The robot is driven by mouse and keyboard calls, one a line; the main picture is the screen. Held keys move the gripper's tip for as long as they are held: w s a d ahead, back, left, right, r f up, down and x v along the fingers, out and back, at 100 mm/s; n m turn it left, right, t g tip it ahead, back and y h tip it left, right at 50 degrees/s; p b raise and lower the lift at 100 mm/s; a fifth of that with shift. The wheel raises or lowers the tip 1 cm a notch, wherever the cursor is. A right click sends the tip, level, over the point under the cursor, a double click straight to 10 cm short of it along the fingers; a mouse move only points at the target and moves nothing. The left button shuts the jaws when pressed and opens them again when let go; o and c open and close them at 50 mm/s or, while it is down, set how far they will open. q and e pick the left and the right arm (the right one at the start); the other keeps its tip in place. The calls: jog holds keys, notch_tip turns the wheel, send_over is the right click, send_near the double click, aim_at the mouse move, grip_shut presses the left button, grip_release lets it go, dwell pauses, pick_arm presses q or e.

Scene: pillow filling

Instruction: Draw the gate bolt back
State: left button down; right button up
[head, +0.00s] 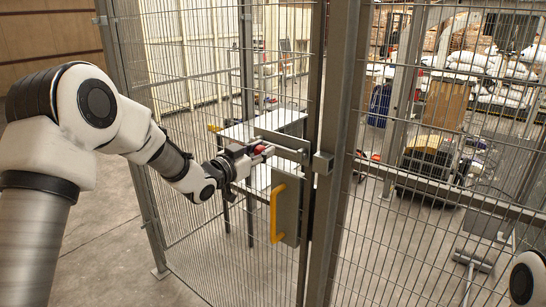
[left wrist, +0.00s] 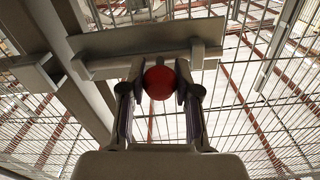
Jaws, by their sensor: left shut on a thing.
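The gate bolt is a grey bar (left wrist: 112,67) on a flat plate (left wrist: 150,37), with a round red knob (left wrist: 158,82). In the head view the red knob (head: 259,149) is small at my left gripper (head: 262,152). In the left wrist view the two fingers of my left gripper (left wrist: 159,88) are shut on the knob from both sides. The catch is a grey block on the post, seen in the head view (head: 323,163) and the left wrist view (left wrist: 36,73). The bolt's near end appears apart from the catch. My right gripper is out of view.
A yellow handle (head: 274,212) is on a grey plate below the bolt. Mesh fence panels and a thick post (head: 345,150) stand right of the gate. A table (head: 235,132) stands behind the mesh. The floor (head: 110,245) left of the gate is clear.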

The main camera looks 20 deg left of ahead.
pick_arm(q)
jog(key=shift+r, duration=0.1)
jog(key=c, duration=1.1)
grip_release()
jog(key=o, duration=0.3)
jog(key=shift+a, duration=0.15)
jog(key=shift+w+a, duration=0.15)
jog(key=shift+s, duration=0.3)
jog(key=v, duration=1.1)
jog(key=shift+s+a, duration=0.15)
jog(key=shift+s, duration=0.1)
